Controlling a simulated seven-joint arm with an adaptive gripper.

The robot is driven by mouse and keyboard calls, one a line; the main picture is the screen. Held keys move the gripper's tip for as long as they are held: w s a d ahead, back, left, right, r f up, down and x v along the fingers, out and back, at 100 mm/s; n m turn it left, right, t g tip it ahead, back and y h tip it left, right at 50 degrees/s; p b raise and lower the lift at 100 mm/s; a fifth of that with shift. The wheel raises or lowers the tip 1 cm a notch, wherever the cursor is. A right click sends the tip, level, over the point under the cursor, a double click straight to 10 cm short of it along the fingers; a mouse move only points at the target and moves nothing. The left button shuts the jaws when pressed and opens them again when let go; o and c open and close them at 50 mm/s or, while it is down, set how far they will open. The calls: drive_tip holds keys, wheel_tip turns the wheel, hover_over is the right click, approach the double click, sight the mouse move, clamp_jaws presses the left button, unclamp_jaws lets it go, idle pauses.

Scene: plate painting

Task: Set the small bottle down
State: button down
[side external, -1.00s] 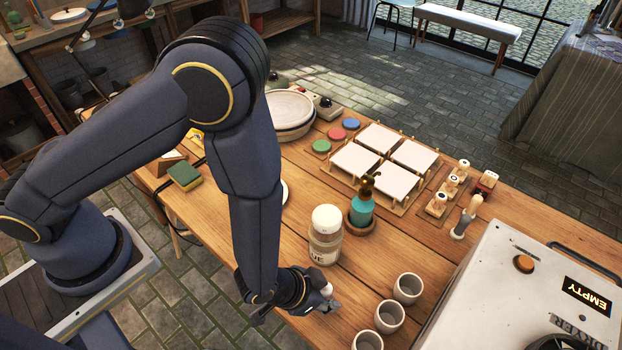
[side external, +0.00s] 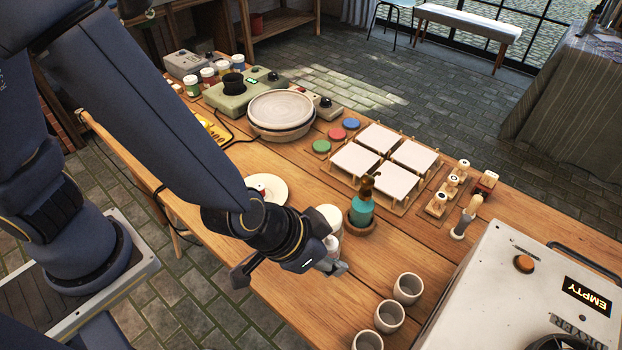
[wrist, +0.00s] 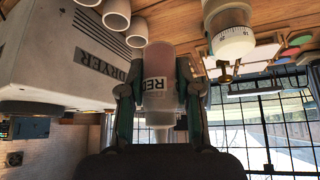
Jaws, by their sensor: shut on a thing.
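My gripper (side external: 333,268) is low over the front part of the wooden table, beside the large white jar (side external: 330,214). In the wrist view its two fingers (wrist: 158,100) are shut on the sides of a small bottle (wrist: 158,72). The bottle has a pale pinkish body, a label reading "RE" in part, and a white nozzle towards the bottom of that picture. The table shows at the top of the wrist view. In the side view my wrist hides most of the bottle. I cannot tell whether its base touches the table.
Several grey cups (side external: 407,288) and the dryer (side external: 520,280) stand to the right. White tiles (side external: 380,138) on racks lie further back. Bare tabletop (side external: 310,310) lies in front of my gripper.

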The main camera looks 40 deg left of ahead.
drive_tip(key=w+a+n+y, duration=0.15)
drive_tip(key=w+a, duration=0.35)
drive_tip(key=a, duration=0.6)
drive_tip(key=w+a+n+y, duration=0.15)
drive_tip(key=w+a, duration=0.35)
drive_tip(key=a, duration=0.6)
drive_tip(key=shift+n+t+h, duration=0.3)
drive_tip(key=shift+h, duration=0.2)
drive_tip(key=w+x, duration=0.1)
drive_tip(key=x, duration=0.5)
drive_tip(key=w+r+x, duration=0.1)
drive_tip(key=x, duration=0.5)
drive_tip(key=w+d+r+x, duration=0.1)
drive_tip(key=x, duration=0.6)
drive_tip(key=shift+f, duration=0.1)
drive_tip(key=shift+w+f, duration=0.15)
drive_tip(key=shift+f, duration=0.1)
drive_tip(key=shift+w+f, duration=0.15)
drive_tip(key=shift+f, duration=0.7)
drive_tip(key=shift+w+f, duration=0.15)
drive_tip(key=shift+f, duration=0.75)
